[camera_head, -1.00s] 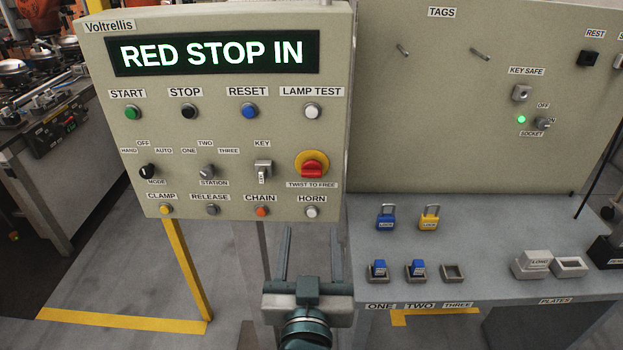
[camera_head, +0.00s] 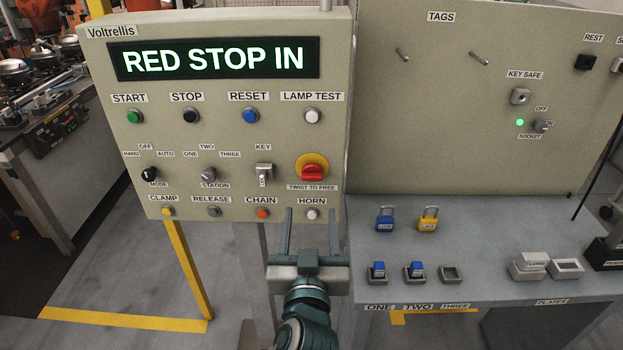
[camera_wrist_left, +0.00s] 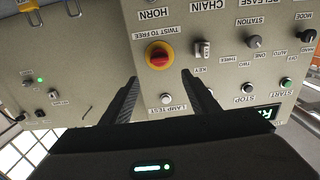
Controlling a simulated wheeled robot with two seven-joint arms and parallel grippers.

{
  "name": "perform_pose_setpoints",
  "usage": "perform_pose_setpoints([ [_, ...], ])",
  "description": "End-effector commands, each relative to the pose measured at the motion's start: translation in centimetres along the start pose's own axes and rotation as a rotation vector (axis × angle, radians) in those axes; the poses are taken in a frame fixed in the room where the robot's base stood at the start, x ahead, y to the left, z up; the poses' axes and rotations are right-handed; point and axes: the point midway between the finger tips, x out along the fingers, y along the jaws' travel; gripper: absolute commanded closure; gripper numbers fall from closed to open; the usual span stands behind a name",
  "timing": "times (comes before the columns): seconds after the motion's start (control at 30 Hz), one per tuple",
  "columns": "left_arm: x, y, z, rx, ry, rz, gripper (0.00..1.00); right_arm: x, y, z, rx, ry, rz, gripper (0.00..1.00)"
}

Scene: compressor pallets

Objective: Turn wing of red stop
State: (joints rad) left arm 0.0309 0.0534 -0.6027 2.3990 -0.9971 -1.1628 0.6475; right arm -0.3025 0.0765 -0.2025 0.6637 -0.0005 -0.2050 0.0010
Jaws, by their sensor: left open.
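The red stop (camera_head: 312,172) is a red knob with a wing on a round yellow plate, low on the right of the grey-green panel (camera_head: 223,132). A label below it reads TWIST TO FREE, and the display (camera_head: 214,60) reads RED STOP IN. My left gripper (camera_head: 312,212) is open and empty below the red stop, its fingers pointing up toward the panel's lower edge. In the left wrist view the red stop (camera_wrist_left: 159,57) shows upside down, beyond and between the two open fingers (camera_wrist_left: 158,84), apart from them. My right gripper is not in view.
The white HORN button (camera_head: 312,214) is close to the fingertips. The KEY switch (camera_head: 263,174) is left of the red stop. At right, a bench (camera_head: 485,220) carries padlocks and blocks under a tag board (camera_head: 455,120).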

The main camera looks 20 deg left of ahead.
Motion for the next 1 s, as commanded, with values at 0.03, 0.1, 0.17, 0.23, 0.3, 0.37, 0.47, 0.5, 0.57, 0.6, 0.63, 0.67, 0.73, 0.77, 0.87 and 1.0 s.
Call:
perform_pose_setpoints([
  [0.03,1.0,-0.1,-0.4,0.005,0.003,-0.001,0.45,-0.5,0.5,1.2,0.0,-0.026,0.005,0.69],
  [0.1,2.3,0.0,-0.4,0.006,0.003,-0.001,0.45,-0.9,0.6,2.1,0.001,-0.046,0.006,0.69],
  [0.17,3.4,-0.1,-0.3,0.005,0.002,-0.001,0.45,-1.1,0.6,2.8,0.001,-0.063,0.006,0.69],
  [0.23,4.7,0.0,-0.4,0.005,0.002,-0.001,0.45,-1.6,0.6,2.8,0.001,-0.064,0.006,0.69],
  [0.3,6.0,-0.1,-0.4,0.005,0.002,-0.001,0.45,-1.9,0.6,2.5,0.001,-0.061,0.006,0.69],
  [0.37,7.0,-0.1,-0.3,0.006,0.002,-0.001,0.45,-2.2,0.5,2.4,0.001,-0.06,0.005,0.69],
  [0.47,8.7,0.0,-0.3,0.004,0.001,0.0,0.45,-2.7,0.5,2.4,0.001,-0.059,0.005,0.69],
  [0.5,9.2,-0.1,-0.3,0.004,0.001,-0.001,0.45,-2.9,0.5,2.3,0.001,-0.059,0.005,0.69],
  [0.57,10.0,0.0,-0.2,0.004,0.001,-0.001,0.45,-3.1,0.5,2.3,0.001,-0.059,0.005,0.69],
  [0.6,10.4,0.0,-0.2,0.004,0.0,-0.001,0.45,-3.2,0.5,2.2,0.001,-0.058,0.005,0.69],
  [0.63,10.7,0.0,-0.2,0.004,0.0,-0.001,0.45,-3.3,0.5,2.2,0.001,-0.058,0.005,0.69],
  [0.67,11.0,0.0,-0.2,0.003,0.001,0.0,0.45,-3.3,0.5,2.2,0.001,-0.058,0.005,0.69],
  [0.73,11.4,0.0,-0.1,0.002,0.0,0.0,0.45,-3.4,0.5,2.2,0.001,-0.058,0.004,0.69],
  [0.77,11.6,0.0,-0.1,0.001,-0.001,0.0,0.45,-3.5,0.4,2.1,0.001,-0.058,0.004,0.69],
  [0.87,11.8,0.0,0.0,0.001,-0.001,0.0,0.45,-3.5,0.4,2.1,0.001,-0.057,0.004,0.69],
  [1.0,11.9,0.0,0.0,0.001,-0.001,0.001,0.45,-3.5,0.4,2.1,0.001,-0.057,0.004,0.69],
])
